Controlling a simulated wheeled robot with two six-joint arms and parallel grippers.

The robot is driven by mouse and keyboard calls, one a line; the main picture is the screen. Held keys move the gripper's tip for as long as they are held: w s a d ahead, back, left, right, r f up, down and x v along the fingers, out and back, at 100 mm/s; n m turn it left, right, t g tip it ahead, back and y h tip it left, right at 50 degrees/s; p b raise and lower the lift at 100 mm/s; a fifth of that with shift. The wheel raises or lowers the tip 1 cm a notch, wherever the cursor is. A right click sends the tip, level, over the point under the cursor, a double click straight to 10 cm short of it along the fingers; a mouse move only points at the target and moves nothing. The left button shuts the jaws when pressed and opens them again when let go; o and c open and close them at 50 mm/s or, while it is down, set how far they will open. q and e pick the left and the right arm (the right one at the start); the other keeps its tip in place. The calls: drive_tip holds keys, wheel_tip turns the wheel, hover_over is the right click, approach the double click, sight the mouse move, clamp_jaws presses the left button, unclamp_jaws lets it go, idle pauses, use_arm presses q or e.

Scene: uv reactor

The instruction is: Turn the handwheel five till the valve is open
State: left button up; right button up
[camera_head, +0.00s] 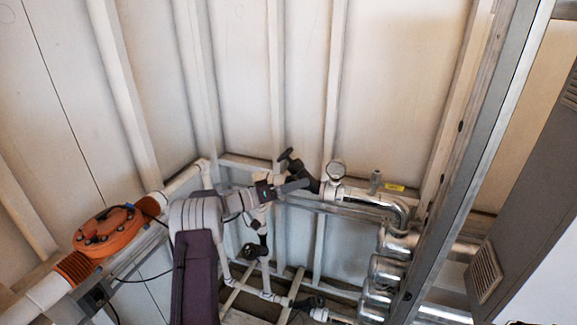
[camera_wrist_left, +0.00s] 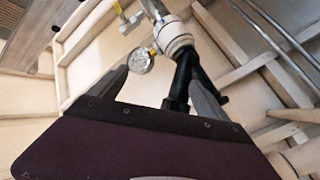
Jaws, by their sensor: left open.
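A black handwheel valve (camera_head: 297,168) sits on the pipework near the back wall, just beyond my left gripper (camera_head: 290,187). I cannot read a number on it, so I cannot tell whether it is handwheel five. In the left wrist view a black valve part (camera_wrist_left: 183,82) hangs below a white pipe collar, close to the right finger and partly hidden by it. The left gripper (camera_wrist_left: 158,76) is open there, with its fingers apart. I cannot tell whether a finger touches the valve. My right gripper is not in view.
Other black valves sit lower, at the middle (camera_head: 255,250) and bottom (camera_head: 308,303). An orange housing (camera_head: 107,231) is on the left pipe. A round gauge (camera_head: 336,170) and silver pipes (camera_head: 388,265) lie to the right. A metal post (camera_head: 478,150) crosses the right side.

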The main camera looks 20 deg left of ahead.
sight(288, 153)
use_arm(q)
drive_tip(key=w+a+r+n+t+y, duration=0.1)
drive_tip(key=a+r+n+t+y, duration=0.3)
drive_tip(key=a, duration=0.6)
drive_tip(key=shift+m+t+h, duration=0.7)
drive_tip(key=shift+m+h, duration=0.2)
drive_tip(key=x, duration=0.2)
drive_tip(key=p+x, duration=0.1)
drive_tip(key=x, duration=0.2)
drive_tip(key=f+p+x, duration=0.1)
drive_tip(key=x, duration=0.2)
drive_tip(key=shift+w+d+r, duration=0.1)
drive_tip(key=shift+w+r, duration=0.05)
drive_tip(key=shift+w, duration=0.15)
drive_tip(key=shift+w+d+r, duration=0.1)
drive_tip(key=shift+w+d, duration=0.1)
drive_tip(key=shift+w, duration=0.25)
drive_tip(key=shift+s, duration=0.1)
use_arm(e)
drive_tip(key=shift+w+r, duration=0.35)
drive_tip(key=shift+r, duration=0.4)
